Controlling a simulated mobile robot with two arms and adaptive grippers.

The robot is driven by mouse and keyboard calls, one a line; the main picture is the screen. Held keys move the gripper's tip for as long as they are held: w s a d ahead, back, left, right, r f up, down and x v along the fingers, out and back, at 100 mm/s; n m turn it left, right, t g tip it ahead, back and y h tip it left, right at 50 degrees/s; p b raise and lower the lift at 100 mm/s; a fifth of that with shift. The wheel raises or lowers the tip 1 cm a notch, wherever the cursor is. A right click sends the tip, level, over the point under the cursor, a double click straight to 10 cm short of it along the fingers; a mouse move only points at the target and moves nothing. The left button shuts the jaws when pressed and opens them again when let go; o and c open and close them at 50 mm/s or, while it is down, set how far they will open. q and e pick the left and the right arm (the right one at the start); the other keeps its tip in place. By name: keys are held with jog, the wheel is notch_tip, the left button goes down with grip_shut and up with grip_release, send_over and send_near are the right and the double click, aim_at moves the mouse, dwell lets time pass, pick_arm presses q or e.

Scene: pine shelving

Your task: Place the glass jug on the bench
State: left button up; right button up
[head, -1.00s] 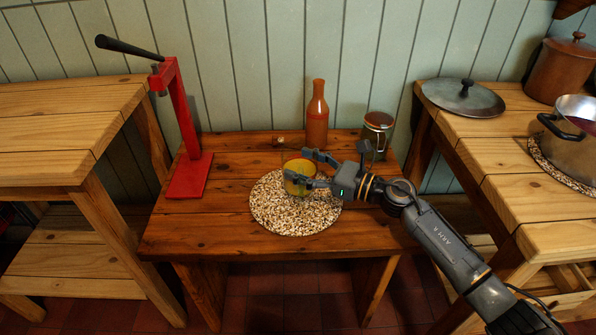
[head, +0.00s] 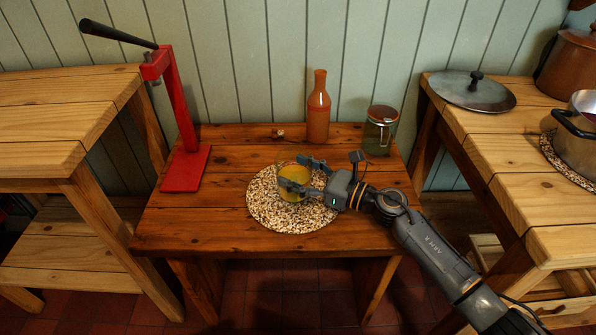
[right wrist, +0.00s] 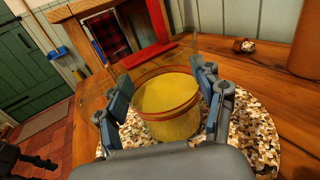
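The glass jug (head: 292,188) is clear and holds yellow liquid. It is upright at the round speckled mat (head: 290,222) on the reddish-brown bench (head: 215,235). My right gripper (head: 301,177) reaches in from the right, with its fingers shut around the jug. In the right wrist view, the jug (right wrist: 166,105) sits between both finger pads, and its clear upper wall is faint. The mat shows close under and beside it. I cannot tell whether its base touches the mat.
A red press (head: 186,168) stands at the bench's left. An orange bottle (head: 318,110) and a lidded jar (head: 379,132) stand at the back, with a small cork-like piece (head: 278,132). The front-left boards are clear. Pale tables flank the bench; a pot lid (head: 470,92) lies on the right one.

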jog(key=o, duration=0.4)
pick_arm(q)
jog(key=shift+r, duration=0.1)
pick_arm(e)
jog(key=shift+o, duration=0.2)
jog(key=shift+r, duration=0.1)
jog(key=shift+s+d, duration=0.1)
jog(key=shift+d, duration=0.15)
jog(key=v, duration=0.5)
jog(key=shift+s+d, duration=0.1)
jog(key=shift+d, duration=0.05)
jog(key=v, duration=0.5)
jog(key=shift+s+d, duration=0.1)
jog(key=shift+d, duration=0.05)
jog(key=shift+s+d, duration=0.2)
jog(key=shift+d, duration=0.15)
pick_arm(q)
jog(key=shift+s+r, duration=0.1)
jog(key=shift+r, duration=0.3)
jog(key=shift+s+a+f, duration=0.1)
jog(key=shift+s+f, duration=0.05)
jog(key=shift+f, duration=0.05)
